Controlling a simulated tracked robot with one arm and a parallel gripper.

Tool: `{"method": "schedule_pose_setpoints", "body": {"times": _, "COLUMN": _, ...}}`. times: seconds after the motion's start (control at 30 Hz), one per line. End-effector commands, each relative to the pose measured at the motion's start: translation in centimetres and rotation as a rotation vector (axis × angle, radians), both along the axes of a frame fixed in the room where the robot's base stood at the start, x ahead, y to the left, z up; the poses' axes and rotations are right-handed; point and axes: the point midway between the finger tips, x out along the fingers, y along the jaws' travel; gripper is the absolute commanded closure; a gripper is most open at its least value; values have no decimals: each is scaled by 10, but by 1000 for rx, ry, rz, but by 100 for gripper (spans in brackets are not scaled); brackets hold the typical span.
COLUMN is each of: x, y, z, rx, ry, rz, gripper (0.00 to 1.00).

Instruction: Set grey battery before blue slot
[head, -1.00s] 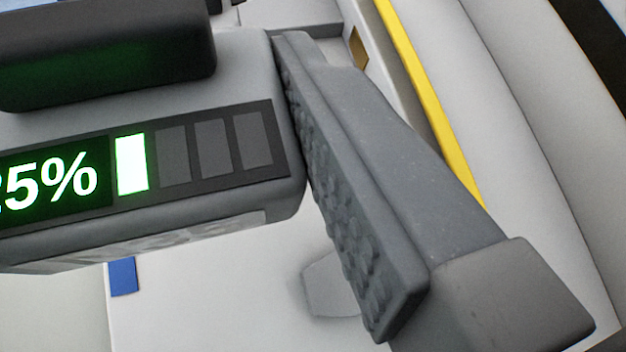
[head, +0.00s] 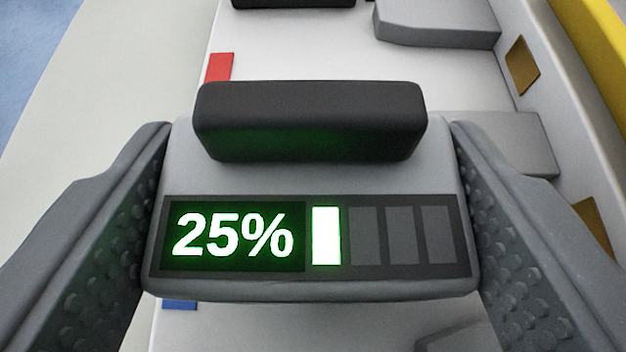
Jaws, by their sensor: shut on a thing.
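The grey battery (head: 330,285) fills the middle of the head view, with a dark handle on top and a lit display reading 25% with one bar lit. My gripper (head: 315,235) is shut on it, one studded finger on its left side and one on its right. A blue mark (head: 180,304) shows just below the battery's lower left edge, on the edge of a white surface. The slot beside the blue mark is mostly hidden by the battery. I cannot tell whether the battery touches the surface beneath it.
A red mark (head: 218,67) lies on the white surface (head: 300,40) behind the battery. Grey blocks (head: 437,24) stand on the right of it. Brownish-gold squares (head: 522,66) and a yellow strip (head: 598,40) line the right side. Pale floor (head: 110,70) is open on the left.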

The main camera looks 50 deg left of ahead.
Motion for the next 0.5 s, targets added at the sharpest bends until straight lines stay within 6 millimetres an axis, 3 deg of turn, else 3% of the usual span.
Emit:
{"method": "schedule_pose_setpoints", "body": {"times": 0.27, "x": 0, "y": 1, "z": -5, "rx": 0, "ry": 0, "rz": 1, "gripper": 65}}
{"method": "schedule_pose_setpoints", "body": {"times": 0.3, "x": 0, "y": 1, "z": -5, "rx": 0, "ry": 0, "rz": 1, "gripper": 26}}
{"method": "schedule_pose_setpoints", "body": {"times": 0.33, "x": 0, "y": 1, "z": -5, "rx": -1, "ry": 1, "rz": 1, "gripper": 17}}
{"method": "schedule_pose_setpoints", "body": {"times": 0.5, "x": -1, "y": 1, "z": -6, "rx": -1, "ry": 2, "rz": 2, "gripper": 15}}
